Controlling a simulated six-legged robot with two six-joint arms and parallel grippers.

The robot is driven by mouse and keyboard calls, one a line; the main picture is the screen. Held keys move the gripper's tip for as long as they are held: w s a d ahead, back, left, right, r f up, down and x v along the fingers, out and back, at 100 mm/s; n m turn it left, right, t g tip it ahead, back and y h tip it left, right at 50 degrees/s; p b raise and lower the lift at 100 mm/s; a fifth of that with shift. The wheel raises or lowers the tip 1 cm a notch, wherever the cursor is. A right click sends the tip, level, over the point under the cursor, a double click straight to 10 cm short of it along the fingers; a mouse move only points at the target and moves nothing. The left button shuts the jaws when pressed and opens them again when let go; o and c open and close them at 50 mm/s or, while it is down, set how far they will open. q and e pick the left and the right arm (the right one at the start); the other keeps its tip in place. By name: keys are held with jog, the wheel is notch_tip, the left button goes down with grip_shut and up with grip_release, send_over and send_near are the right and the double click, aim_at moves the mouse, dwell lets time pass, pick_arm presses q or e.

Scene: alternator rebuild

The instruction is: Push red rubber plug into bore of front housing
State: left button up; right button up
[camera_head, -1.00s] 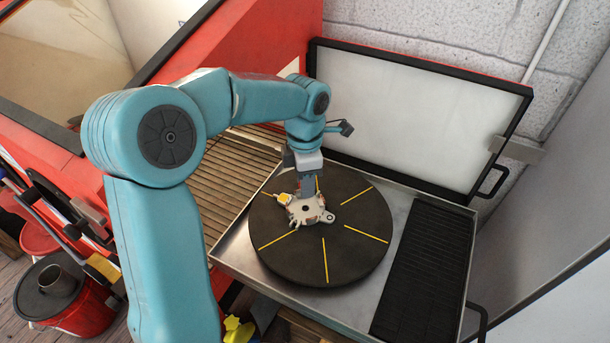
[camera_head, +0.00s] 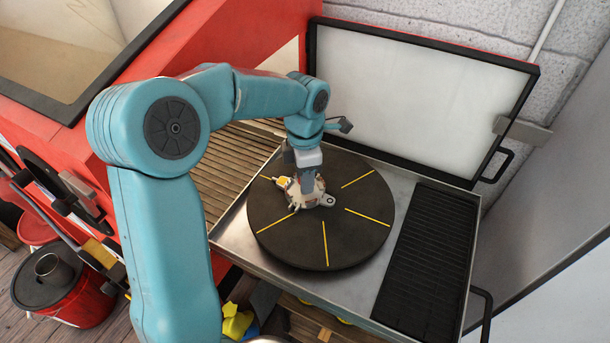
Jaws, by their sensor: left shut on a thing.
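The front housing (camera_head: 319,203), a pale metal casting with lugs, lies on the black round turntable (camera_head: 320,245). My left gripper (camera_head: 307,188) points down over the middle of the housing, its fingertips at or just above it. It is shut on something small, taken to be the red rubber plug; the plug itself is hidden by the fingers. The bore is also hidden behind the gripper, so I cannot tell whether the plug touches it. My right gripper is not in view.
The turntable has yellow radial lines and sits in a metal tray (camera_head: 392,192) with a black ribbed mat (camera_head: 428,260) at right. A white framed panel (camera_head: 415,100) stands behind. A slatted surface (camera_head: 232,165) lies left. The turntable's right side is clear.

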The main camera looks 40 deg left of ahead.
pick_arm(q)
jog(key=shift+a+f+b, duration=0.1)
jog(key=shift+f+b, duration=0.45)
jog(key=shift+f, duration=0.1)
jog(key=shift+f+b, duration=0.45)
jog(key=shift+b, duration=0.1)
dwell(2.6)
jog(key=o, duration=0.7)
jog(key=shift+r, duration=0.2)
jog(key=shift+r+p, duration=1.3)
jog(key=shift+r, duration=0.3)
